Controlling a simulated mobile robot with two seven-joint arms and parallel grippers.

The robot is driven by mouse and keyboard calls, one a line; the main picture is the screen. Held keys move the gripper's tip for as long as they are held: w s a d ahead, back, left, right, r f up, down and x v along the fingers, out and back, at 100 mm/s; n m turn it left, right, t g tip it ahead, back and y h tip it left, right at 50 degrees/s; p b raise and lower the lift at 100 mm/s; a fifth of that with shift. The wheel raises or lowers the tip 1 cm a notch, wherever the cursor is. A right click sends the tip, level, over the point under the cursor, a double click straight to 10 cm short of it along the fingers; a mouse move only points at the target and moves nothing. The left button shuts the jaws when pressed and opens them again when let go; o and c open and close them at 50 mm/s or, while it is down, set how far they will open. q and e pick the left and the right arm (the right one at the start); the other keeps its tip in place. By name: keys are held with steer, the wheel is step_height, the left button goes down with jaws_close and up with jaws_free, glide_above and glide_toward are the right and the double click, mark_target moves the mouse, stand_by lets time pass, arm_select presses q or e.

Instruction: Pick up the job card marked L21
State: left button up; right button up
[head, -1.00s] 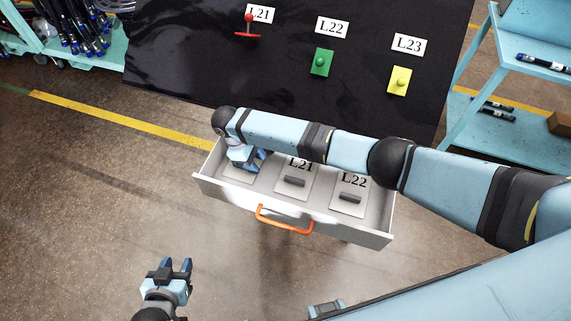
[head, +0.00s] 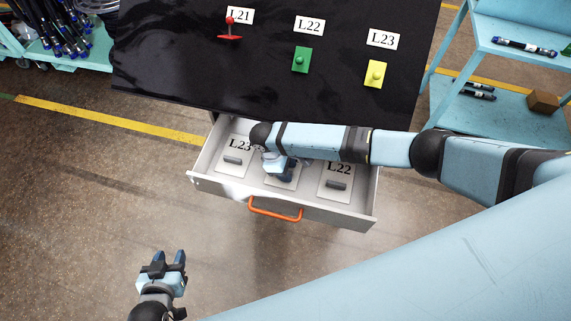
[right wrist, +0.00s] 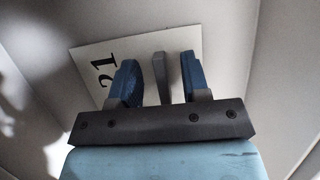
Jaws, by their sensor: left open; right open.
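The job card marked L21 (head: 284,184) lies in the middle of the open drawer, mostly hidden by my right gripper in the head view. In the right wrist view the white card (right wrist: 97,58) shows the end of its marking, "21", and its upright grey handle (right wrist: 161,77). My right gripper (head: 280,172) is open over this card; in the right wrist view its two blue fingers (right wrist: 160,80) stand on either side of the handle, with gaps. My left gripper (head: 168,260) is open and empty, low over the floor at the lower left.
Card L23 (head: 234,160) lies left in the drawer and card L22 (head: 336,184) right. The drawer (head: 330,215) has an orange handle (head: 275,209). The black tabletop (head: 180,65) behind holds red, green and yellow pieces beside labels. A teal shelf (head: 500,115) stands at the right.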

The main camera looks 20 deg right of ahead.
steer(key=shift+f, duration=0.3)
jaws_close()
arm_select(q)
steer(key=shift+w+f, duration=0.1)
steer(key=shift+w, duration=0.1)
